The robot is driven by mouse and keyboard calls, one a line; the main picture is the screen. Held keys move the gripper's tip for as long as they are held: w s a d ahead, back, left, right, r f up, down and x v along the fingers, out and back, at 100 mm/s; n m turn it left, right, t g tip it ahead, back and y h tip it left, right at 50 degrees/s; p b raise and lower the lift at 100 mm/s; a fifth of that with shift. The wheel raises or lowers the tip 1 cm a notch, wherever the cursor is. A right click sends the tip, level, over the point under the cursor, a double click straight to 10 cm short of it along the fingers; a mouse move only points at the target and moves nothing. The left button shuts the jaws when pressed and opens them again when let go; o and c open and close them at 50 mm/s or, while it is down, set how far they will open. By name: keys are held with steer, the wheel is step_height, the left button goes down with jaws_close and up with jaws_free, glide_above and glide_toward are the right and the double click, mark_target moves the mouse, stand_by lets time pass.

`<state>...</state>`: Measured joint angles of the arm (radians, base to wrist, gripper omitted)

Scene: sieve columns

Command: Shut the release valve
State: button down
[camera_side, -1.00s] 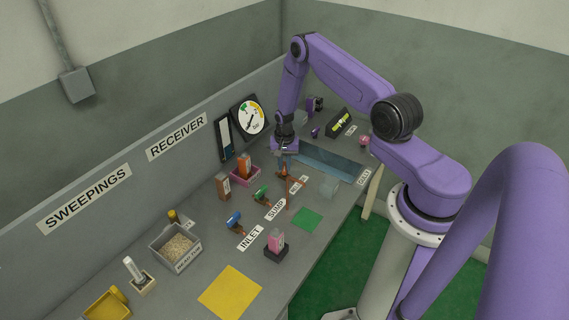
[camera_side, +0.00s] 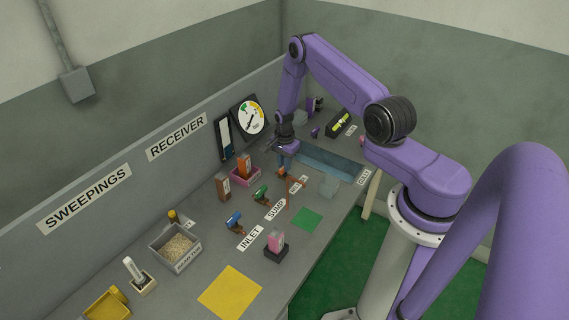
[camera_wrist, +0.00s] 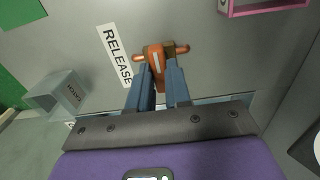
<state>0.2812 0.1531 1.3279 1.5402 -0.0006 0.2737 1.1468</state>
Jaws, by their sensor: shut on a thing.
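The release valve is orange, with a short bar across its far end in the wrist view (camera_wrist: 157,54). It stands beside the white RELEASE label (camera_wrist: 115,55). My gripper (camera_wrist: 159,80) has its two blue fingers on either side of the valve's orange handle, shut on it. In the side view the orange valve (camera_side: 284,173) sits just below my gripper (camera_side: 284,158), partly hidden by it. The exact angle of the handle is hard to read there.
A green valve (camera_side: 261,194) and a blue valve (camera_side: 234,221) stand nearer the camera along the bench. A clear catch box (camera_wrist: 58,92) stands near the label. A pink tray (camera_side: 245,176) lies toward the wall. A gauge (camera_side: 250,117) hangs on the panel behind.

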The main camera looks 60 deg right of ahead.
stand_by(0.3)
steer(key=c, duration=1.1)
jaws_free()
steer(key=shift+o, duration=0.2)
steer(key=shift+r, duration=0.15)
step_height(320, 180, up, 17)
steer(key=shift+a+r, duration=0.1)
steer(key=s+a+r+n, duration=0.4)
steer(key=a+r+n, duration=0.3)
steer(key=a, duration=0.4)
steer(key=s+a+r+n, duration=0.4)
steer(key=a+r+n, duration=0.3)
steer(key=a, duration=0.4)
steer(key=s+a+r+n, duration=0.1)
steer(key=s+r+n, duration=0.1)
steer(key=s+n, duration=0.6)
steer(key=s+a+r+n, duration=0.2)
steer(key=s+n, duration=0.6)
steer(key=s, duration=0.7)
steer(key=shift+s+n, duration=0.35)
steer(key=shift+n, duration=0.05)
